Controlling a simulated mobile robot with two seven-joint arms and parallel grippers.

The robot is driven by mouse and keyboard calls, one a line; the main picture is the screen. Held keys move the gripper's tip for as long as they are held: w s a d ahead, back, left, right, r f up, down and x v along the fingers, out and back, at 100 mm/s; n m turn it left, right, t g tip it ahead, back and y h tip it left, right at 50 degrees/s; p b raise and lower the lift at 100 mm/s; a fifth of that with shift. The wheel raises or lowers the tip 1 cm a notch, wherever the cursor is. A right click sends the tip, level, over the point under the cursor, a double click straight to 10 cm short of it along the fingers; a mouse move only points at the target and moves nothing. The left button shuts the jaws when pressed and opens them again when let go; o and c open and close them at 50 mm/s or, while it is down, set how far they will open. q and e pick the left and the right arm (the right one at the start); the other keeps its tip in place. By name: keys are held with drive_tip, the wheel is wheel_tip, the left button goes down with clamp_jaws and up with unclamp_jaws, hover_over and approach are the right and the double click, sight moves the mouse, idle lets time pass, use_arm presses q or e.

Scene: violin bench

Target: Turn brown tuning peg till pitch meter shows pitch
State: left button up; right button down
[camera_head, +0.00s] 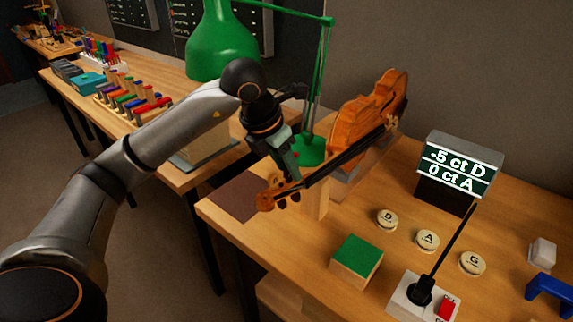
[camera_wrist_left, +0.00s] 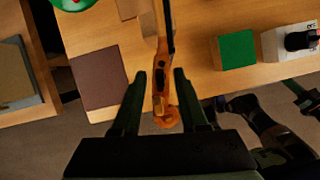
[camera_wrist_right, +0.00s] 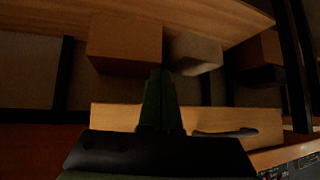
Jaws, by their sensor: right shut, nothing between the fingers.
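The violin (camera_head: 368,115) leans on a wooden stand with its scroll toward the front left. Small dark tuning pegs (camera_head: 282,205) show at the pegbox; I cannot tell which is the brown one. The pitch meter (camera_head: 455,171) reads "-5 ct D" and "0 ct A". My left gripper (camera_head: 287,172) is over the pegbox. In the left wrist view the left gripper (camera_wrist_left: 160,73) is open, its fingers on either side of the pegbox (camera_wrist_left: 158,82), with gaps visible. In the right wrist view my right gripper (camera_wrist_right: 160,75) is shut and empty, away from the violin.
Round D (camera_head: 387,219), A (camera_head: 427,240) and G (camera_head: 472,263) buttons, a green-topped block (camera_head: 356,261) and a white box with a black stick (camera_head: 411,297) stand on the bench. A green lamp (camera_head: 221,45) rises behind my left arm. A brown mat (camera_head: 236,197) lies left of the scroll.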

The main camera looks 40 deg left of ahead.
use_arm(q)
drive_tip(key=shift+r, duration=0.1)
drive_tip(key=v, duration=1.2)
drive_tip(key=shift+s, duration=0.2)
drive_tip(key=shift+r, duration=0.1)
idle(1.2)
